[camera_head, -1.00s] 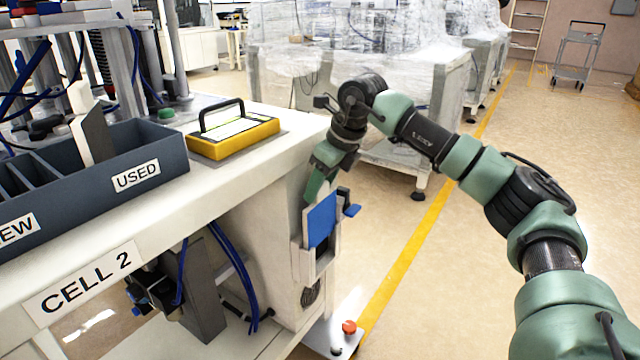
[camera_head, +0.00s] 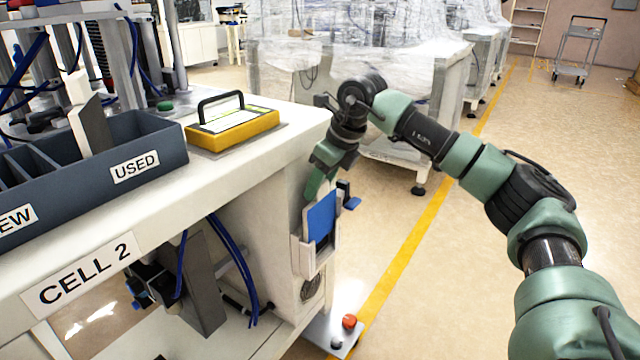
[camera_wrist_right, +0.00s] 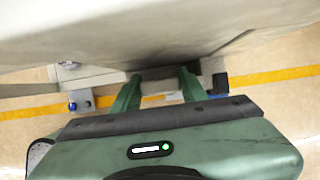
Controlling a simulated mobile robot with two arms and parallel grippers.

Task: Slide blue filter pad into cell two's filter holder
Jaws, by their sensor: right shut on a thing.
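The blue filter pad (camera_head: 321,217) stands upright in the white filter holder (camera_head: 306,257) on the end side of the cell two bench. Its lower part is inside the holder and its upper part shows above the holder's front. My right gripper (camera_head: 318,186) is at the pad's top edge, shut on the pad. In the right wrist view my green fingers (camera_wrist_right: 157,82) point down along the bench side, and the pad is hard to make out between them. My left gripper is in neither view.
The cell two bench (camera_head: 240,165) carries a yellow-framed part with a black handle (camera_head: 232,124) and a dark tray (camera_head: 130,145) labelled USED. A blue-tipped lever (camera_head: 351,203) sits just right of the holder. Floor to the right is clear.

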